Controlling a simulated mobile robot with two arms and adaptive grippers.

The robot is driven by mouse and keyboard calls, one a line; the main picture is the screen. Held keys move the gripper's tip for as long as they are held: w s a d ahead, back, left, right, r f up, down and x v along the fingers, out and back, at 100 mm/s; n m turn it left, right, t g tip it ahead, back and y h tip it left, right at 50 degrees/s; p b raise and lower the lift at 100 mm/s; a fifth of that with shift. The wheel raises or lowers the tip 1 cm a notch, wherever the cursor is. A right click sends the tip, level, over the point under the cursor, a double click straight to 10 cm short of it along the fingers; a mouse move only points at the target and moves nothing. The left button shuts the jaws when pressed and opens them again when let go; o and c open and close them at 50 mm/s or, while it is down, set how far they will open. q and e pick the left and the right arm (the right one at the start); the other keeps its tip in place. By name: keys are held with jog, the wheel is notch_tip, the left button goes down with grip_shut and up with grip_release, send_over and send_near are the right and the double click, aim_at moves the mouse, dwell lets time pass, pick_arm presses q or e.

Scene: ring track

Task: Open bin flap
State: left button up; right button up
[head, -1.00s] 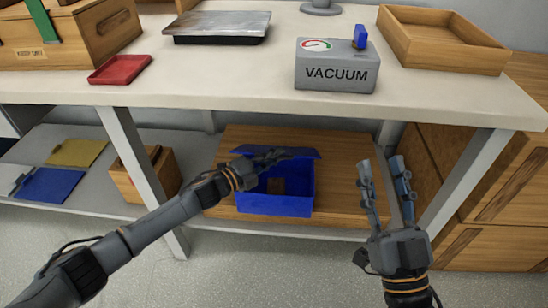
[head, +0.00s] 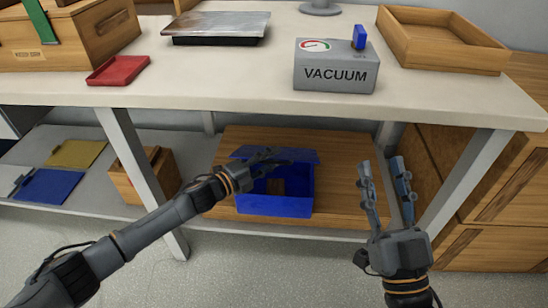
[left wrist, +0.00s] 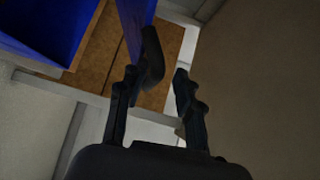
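A blue bin (head: 275,206) stands on the shelf under the table, with its front wall towards me and something brown visible inside. Its blue flap (head: 303,155) is raised at the back of the opening. My left gripper (head: 272,160) is over the bin's opening, in front of the flap. In the left wrist view, the fingers of this gripper (left wrist: 166,78) are apart with nothing held between them. The left finger overlaps the edge of the flap (left wrist: 133,22); I cannot tell whether they touch. My right gripper (head: 382,166) is open and empty, right of the bin.
The tabletop (head: 230,90) overhangs the shelf. A wooden board (head: 345,180) lies under the bin. Table legs (head: 140,170) stand on both sides. A wooden box (head: 160,172) is left of the bin. A grey vacuum box (head: 335,75) stands above on the table.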

pick_arm(q)
jog(key=v, duration=1)
jog(key=shift+s+a, duration=0.25)
jog(key=shift+d+r, duration=0.1)
